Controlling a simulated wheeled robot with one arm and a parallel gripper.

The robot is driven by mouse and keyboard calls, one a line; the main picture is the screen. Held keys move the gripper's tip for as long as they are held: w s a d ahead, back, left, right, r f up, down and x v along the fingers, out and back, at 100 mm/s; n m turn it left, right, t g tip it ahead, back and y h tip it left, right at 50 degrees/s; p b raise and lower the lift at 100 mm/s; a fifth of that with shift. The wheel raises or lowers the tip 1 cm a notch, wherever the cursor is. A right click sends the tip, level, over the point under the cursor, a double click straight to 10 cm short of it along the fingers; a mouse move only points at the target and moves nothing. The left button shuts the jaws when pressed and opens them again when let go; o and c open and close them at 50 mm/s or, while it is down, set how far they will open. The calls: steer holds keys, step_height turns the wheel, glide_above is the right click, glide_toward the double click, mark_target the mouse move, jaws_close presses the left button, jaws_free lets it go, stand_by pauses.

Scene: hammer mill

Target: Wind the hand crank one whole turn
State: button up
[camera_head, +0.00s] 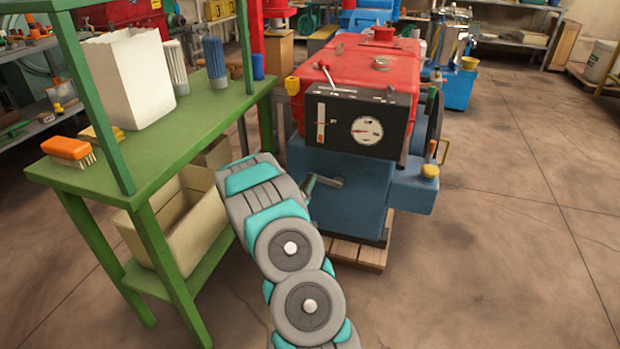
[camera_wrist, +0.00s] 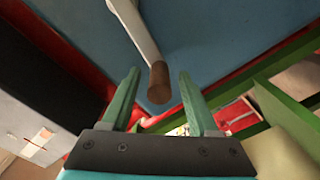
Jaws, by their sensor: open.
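In the wrist view the pale crank arm (camera_wrist: 136,28) comes down from the top and ends in a brown cylindrical grip (camera_wrist: 159,82). My gripper (camera_wrist: 158,75) is open, with its two green fingers either side of the grip in the picture. I see no finger touching it and cannot tell how deep it lies between them.
A green bench (camera_head: 185,132) stands close on the left of my arm, with a white container (camera_head: 128,78), brushes and a box (camera_head: 185,222) on its lower shelf. A wooden pallet (camera_head: 360,255) lies under the machine. The floor (camera_head: 510,220) on the right is clear.

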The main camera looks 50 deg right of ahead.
steer(key=shift+x, duration=1.7)
steer(key=shift+c, duration=0.3)
jaws_close()
steer(key=shift+f, duration=0.1)
